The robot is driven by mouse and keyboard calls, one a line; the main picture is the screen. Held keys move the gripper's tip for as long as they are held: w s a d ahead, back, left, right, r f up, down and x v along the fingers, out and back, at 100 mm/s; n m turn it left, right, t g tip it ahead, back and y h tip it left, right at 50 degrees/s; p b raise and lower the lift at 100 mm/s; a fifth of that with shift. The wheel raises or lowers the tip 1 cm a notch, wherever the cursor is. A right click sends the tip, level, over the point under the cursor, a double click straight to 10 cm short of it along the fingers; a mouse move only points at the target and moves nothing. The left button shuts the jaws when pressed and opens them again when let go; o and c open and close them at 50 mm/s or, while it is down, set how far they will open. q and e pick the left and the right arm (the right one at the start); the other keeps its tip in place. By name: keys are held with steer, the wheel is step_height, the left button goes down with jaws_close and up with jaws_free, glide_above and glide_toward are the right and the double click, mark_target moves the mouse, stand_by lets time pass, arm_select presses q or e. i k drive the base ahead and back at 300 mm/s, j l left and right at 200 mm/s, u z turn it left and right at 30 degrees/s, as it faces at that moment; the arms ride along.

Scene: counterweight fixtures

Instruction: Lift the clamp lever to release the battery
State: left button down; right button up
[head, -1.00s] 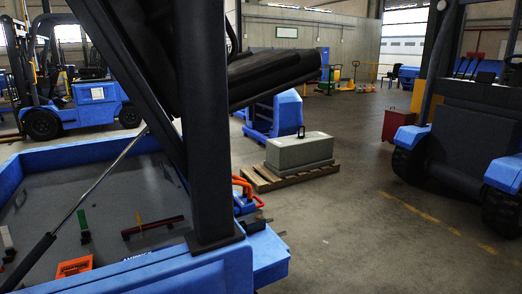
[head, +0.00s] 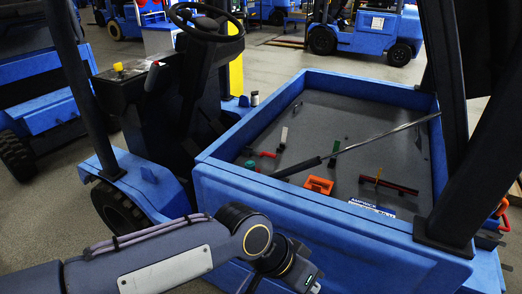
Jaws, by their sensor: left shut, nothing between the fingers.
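The battery (head: 310,115) looks like the flat grey block inside the blue truck's open bay, with a blue-and-white label (head: 372,208) near its front. A dark red bar (head: 398,187) with a small yellow upright lies across its right part; a red handle (head: 262,154) sits at its left. I cannot tell which of these is the clamp lever. An orange bracket (head: 319,185) is near the front. My left gripper (head: 308,283) is at the bottom edge, outside the bay's front wall, touching none of these; its fingers barely show. My right gripper is out of view.
The bay's blue rim (head: 310,205) stands between my left arm and the battery. A strut (head: 350,147) slants across the bay. A dark post (head: 462,190) rises at the right. The steering wheel (head: 205,22) is behind left. Other blue trucks stand farther back.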

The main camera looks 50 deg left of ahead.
mark_target(263, 153)
steer(key=u, duration=1.85)
